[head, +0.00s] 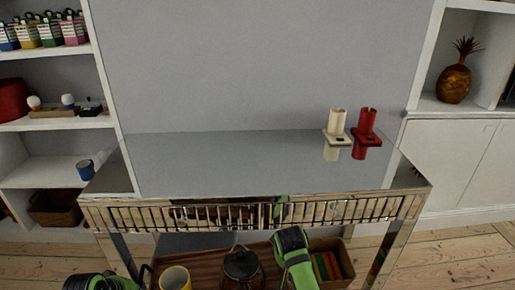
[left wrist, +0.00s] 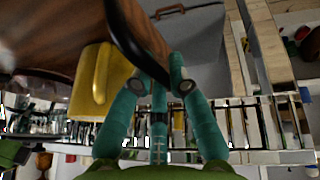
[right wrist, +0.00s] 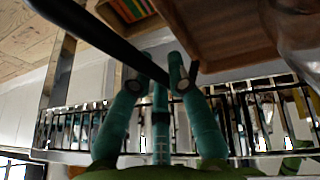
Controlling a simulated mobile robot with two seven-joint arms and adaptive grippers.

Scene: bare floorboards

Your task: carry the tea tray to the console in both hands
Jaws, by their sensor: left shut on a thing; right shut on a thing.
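The brown wooden tea tray (head: 205,262) is at the bottom of the head view, in front of the console (head: 250,165) and lower than its top. A yellow mug (head: 175,278) and a dark teapot (head: 241,264) stand on it. My left gripper (left wrist: 160,84) is shut on the tray's dark handle (left wrist: 128,38) in the left wrist view. My right gripper (right wrist: 160,82) is shut on the other dark handle (right wrist: 95,32) in the right wrist view. The tray's near edge is cut off in the head view.
A cream holder (head: 336,136) and a red holder (head: 366,136) stand at the right of the glossy console top; its left and middle are clear. A box of coloured items (head: 330,266) is low at right. Shelves flank both sides, with a blue mug (head: 85,170) at left.

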